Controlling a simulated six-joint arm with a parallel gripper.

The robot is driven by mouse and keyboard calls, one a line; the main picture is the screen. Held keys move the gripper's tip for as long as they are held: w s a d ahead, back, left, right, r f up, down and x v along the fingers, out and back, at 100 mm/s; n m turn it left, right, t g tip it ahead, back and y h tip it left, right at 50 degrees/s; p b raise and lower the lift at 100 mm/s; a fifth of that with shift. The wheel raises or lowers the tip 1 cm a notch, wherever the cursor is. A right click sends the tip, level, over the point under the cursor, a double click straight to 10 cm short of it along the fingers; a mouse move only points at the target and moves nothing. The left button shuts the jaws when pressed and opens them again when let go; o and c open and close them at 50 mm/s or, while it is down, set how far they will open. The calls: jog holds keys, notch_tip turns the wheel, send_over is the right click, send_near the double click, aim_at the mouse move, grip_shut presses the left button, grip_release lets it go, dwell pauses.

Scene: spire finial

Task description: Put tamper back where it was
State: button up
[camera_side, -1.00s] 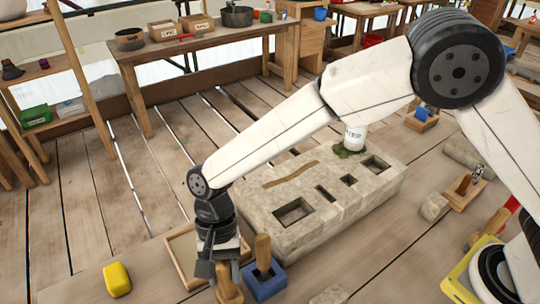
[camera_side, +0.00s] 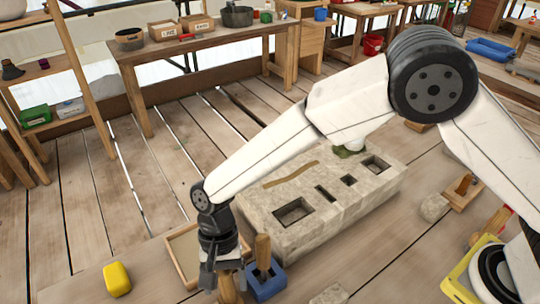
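My gripper (camera_side: 224,277) points down near the front of the work area, beside a tray with a wooden rim. A wooden piece (camera_side: 229,289), possibly the tamper, stands upright between or just behind its fingers. I cannot tell whether the fingers touch it, and its lower end is cut off or hidden. Just right of my gripper, a wooden-handled tool (camera_side: 262,252) stands upright in a blue holder (camera_side: 267,286); its lower end is hidden in the holder. I cannot tell for sure which of the two is the tamper.
The stone block (camera_side: 318,232) with several cut pockets lies behind and right of my gripper. The shallow wooden-rimmed tray (camera_side: 183,258) is close behind it. A yellow block (camera_side: 117,279) lies at the left. The bench between the yellow block and the tray is clear.

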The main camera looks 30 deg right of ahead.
jog(key=shift+r, duration=0.1)
jog(key=v, duration=1.2)
jog(key=shift+r, duration=0.1)
dwell(0.5)
jog(key=w+d+n+t, duration=0.15)
jog(key=d+t, duration=0.25)
jog(key=d, duration=1.5)
jog(key=s+d+f+n+t+h, duration=0.1)
jog(key=s+d+n, duration=0.1)
jog(key=s+d, duration=0.2)
jog(key=s+d+f+n+t+h, duration=0.1)
jog(key=s+d, duration=0.4)
jog(key=d, duration=0.6)
jog(key=shift+s+f+n+t, duration=0.3)
jog(key=shift+f+n+t, duration=0.15)
jog(key=shift+f+t, duration=0.05)
jog(key=shift+d, duration=0.1)
